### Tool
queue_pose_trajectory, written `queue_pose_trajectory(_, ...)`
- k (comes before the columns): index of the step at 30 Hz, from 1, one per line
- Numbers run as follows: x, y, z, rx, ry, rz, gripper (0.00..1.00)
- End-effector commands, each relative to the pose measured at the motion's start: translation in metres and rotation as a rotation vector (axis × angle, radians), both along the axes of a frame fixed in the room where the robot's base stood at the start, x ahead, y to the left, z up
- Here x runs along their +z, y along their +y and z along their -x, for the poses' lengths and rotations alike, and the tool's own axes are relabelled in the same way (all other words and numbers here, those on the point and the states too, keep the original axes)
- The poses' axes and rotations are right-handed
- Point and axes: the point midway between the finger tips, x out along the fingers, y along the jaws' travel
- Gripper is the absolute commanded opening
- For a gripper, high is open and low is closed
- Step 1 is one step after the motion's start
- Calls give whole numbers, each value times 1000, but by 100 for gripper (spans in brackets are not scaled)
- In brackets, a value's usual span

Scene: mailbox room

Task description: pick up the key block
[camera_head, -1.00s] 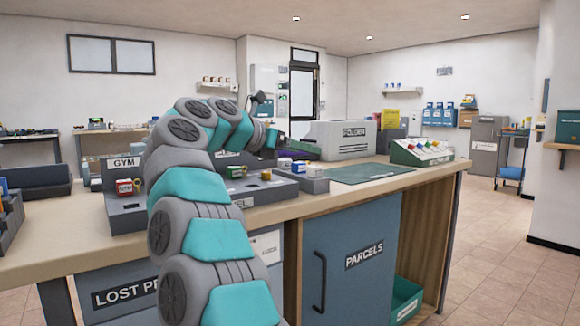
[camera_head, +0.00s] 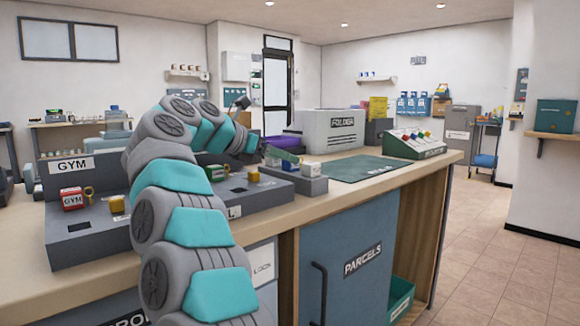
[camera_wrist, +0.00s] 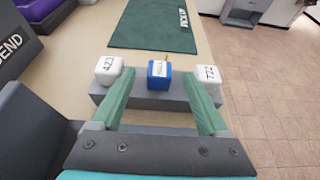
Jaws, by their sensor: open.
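A blue block (camera_wrist: 158,75) with a white label, which seems to read HALL, and a small gold piece at its top sits on a grey stand (camera_wrist: 158,103) in the wrist view. It stands between two white blocks, one marked 423 (camera_wrist: 108,70) and one marked 722 (camera_wrist: 207,76). My gripper (camera_wrist: 157,80) is open, its green fingers reaching toward the blue block from either side. In the head view my gripper (camera_head: 280,154) is over the stand (camera_head: 312,185), partly hiding the blocks.
A green mat (camera_head: 352,168) lies behind the stand on the counter. A grey box marked FOLDER (camera_head: 335,130) and a sloped box with coloured knobs (camera_head: 415,143) stand farther back. A red GYM block (camera_head: 73,198) and a green block (camera_head: 216,172) sit on grey trays at the left.

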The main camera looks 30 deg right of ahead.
Motion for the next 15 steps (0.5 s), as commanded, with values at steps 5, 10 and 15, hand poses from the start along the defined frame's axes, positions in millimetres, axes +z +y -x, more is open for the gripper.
queue_pose_trajectory(5,-10,-25,-6,-1,-3,-1,78)
queue_pose_trajectory(10,-15,-34,-9,0,-1,-1,78)
queue_pose_trajectory(15,-15,-33,-9,1,-1,0,75)
